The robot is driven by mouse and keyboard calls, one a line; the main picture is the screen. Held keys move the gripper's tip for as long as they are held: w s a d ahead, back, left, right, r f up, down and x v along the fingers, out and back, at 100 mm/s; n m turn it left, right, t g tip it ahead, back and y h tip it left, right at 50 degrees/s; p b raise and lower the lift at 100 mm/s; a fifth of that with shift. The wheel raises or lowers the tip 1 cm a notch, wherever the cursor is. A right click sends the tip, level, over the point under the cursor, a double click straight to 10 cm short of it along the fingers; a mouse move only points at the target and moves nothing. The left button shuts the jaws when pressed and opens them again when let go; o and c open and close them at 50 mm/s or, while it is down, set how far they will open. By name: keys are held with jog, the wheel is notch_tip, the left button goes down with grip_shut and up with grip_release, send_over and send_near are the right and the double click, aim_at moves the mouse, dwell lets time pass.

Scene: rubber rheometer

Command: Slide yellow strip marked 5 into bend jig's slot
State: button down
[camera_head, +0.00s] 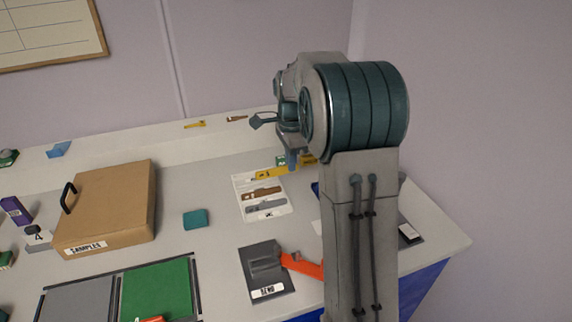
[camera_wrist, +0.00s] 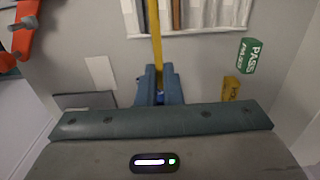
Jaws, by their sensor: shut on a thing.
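The yellow strip (camera_head: 270,173) is held in my gripper (camera_head: 292,160), which is shut on one end of it. In the wrist view the strip (camera_wrist: 156,35) runs straight up from between the blue fingers (camera_wrist: 158,88), over the edge of the white strip card. Its marking is too small to read for certain. The bend jig (camera_head: 265,270), a dark grey block on a plate labelled BEND, stands on the bench, nearer the camera than my gripper. Its slot is hard to make out. The strip is apart from the jig.
The white card (camera_head: 245,208) with brown and grey strips lies below the held strip. An orange lever (camera_head: 302,264) sits right of the jig. A green PASS block (camera_wrist: 248,55) and a yellow block (camera_wrist: 231,88) show in the wrist view. A teal block (camera_head: 195,219) lies left.

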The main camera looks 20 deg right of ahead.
jog(key=p, duration=0.1)
send_over(270, 182)
jog(key=f, duration=0.5)
jog(key=shift+w, duration=0.2)
jog(key=shift+w+a+f+p, duration=0.15)
jog(key=shift+f+p, duration=0.25)
jog(key=shift+f, duration=1.6)
jog(key=shift+f, duration=0.15)
jog(key=c, duration=1.6)
grip_release()
